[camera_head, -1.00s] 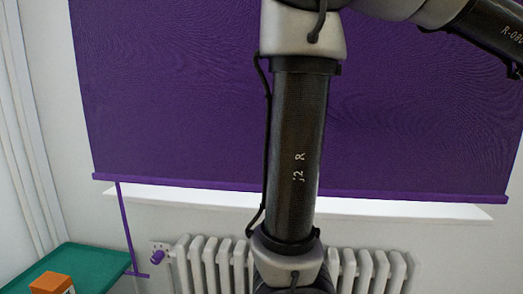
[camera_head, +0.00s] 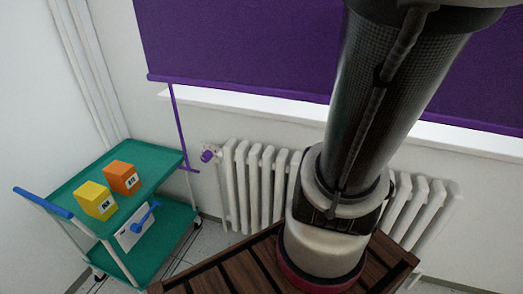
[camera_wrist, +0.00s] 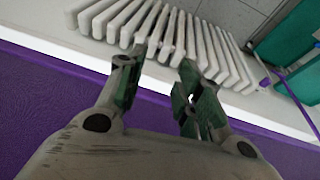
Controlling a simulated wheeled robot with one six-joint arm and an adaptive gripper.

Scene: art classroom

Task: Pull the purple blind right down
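The purple blind (camera_head: 230,45) hangs over the window in the head view, its bottom bar (camera_head: 240,88) just above the white sill (camera_head: 215,98). A thin purple rod (camera_head: 179,125) with a short crosspiece hangs from the bar near its left end. In the wrist view the blind (camera_wrist: 45,110) fills the lower part, and the rod (camera_wrist: 291,92) slants at the right. My gripper (camera_wrist: 160,68) is open and empty, its fingers apart in front of the blind's lower edge, away from the rod. The head view does not show the gripper.
A white radiator (camera_head: 262,185) stands under the sill, with a purple valve knob (camera_head: 207,156). At left is a green trolley (camera_head: 150,160) with a yellow box (camera_head: 92,196), an orange box (camera_head: 120,172) and a blue handle (camera_head: 42,202). The left wall is close behind it.

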